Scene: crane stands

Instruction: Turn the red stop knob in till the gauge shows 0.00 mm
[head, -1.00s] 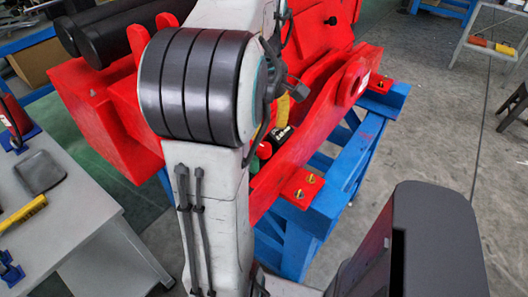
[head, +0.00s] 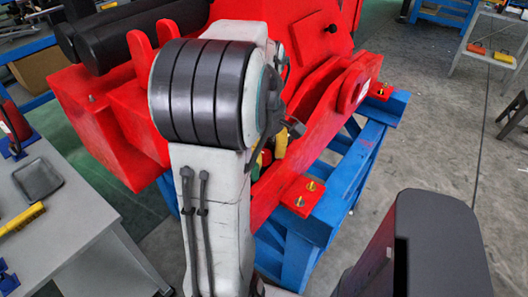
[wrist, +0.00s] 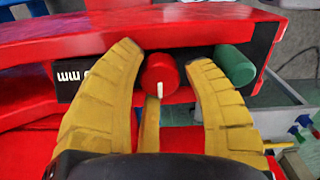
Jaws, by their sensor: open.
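The red stop knob (wrist: 160,76) is in the middle of the wrist view, with a white mark on its lower edge. My gripper (wrist: 163,60) is open, with its yellow fingers on the left and right of the knob; I cannot tell whether either touches it. The black gauge (wrist: 68,84) is left of the knob. Only its "mm", upside down, shows clearly; the left finger hides most of the gauge and I cannot read its number.
A green knob (wrist: 235,66) is right of the red one, close to the right finger. The red crane part rests on a blue stand (head: 345,180). A grey table (head: 70,215) with a tray and tools is at the left. Open floor lies to the right.

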